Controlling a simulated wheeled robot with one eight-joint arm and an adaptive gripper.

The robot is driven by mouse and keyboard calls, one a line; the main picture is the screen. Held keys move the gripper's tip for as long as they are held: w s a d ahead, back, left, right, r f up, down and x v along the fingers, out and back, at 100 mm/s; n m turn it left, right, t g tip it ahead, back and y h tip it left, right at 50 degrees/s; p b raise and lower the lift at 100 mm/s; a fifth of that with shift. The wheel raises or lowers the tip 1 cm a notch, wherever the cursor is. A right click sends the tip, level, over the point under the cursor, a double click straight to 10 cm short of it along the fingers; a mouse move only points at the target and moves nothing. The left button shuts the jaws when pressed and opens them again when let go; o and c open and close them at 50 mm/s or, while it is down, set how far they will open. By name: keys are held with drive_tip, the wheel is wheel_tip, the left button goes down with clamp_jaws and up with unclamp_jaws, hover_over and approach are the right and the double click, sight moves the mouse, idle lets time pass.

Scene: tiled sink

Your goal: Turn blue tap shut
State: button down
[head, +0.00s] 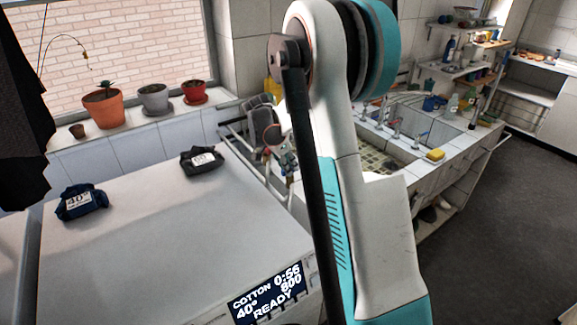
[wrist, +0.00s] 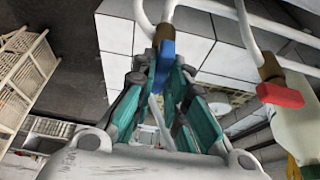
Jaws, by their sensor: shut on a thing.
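The blue tap (wrist: 165,62) is a flat blue lever on a brass valve, joined to white pipes, at the upper middle of the wrist view. My gripper (wrist: 160,78) reaches up to it, and its teal-padded fingers are closed around the blue lever. The lever's lower end is partly hidden between the fingers. A red tap (wrist: 280,95) on another brass valve stands to the right, apart from my gripper. In the head view, I cannot make out the blue tap or the fingertips clearly; my arm covers the middle of the picture.
White pipes (wrist: 245,25) run close beside the taps, by a tiled wall. In the head view, a washing machine (head: 150,235) carries two dark folded cloths (head: 202,160). Flower pots (head: 153,98) stand on the sill. A yellow sponge (head: 435,155) lies by the sink. Open floor (head: 500,220) is at right.

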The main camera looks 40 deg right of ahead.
drive_tip(key=c, duration=1.6)
unclamp_jaws()
drive_tip(key=v, duration=1.2)
drive_tip(key=s+a+r+n+t+y+b, duration=0.1)
drive_tip(key=s+a+n+t+b, duration=0.1)
drive_tip(key=s+a+n, duration=0.45)
drive_tip(key=s+a+r+n+t+y+b, duration=0.1)
drive_tip(key=s+a+r+n+t, duration=0.15)
drive_tip(key=s+a, duration=0.65)
drive_tip(key=s+a+f+n+t+y+b, duration=0.2)
drive_tip(key=s+a+f+n, duration=0.4)
drive_tip(key=s+a+n, duration=0.3)
drive_tip(key=shift+s+a+f+n+t+y, duration=0.35)
drive_tip(key=shift+s+t, duration=0.2)
drive_tip(key=shift+s, duration=0.35)
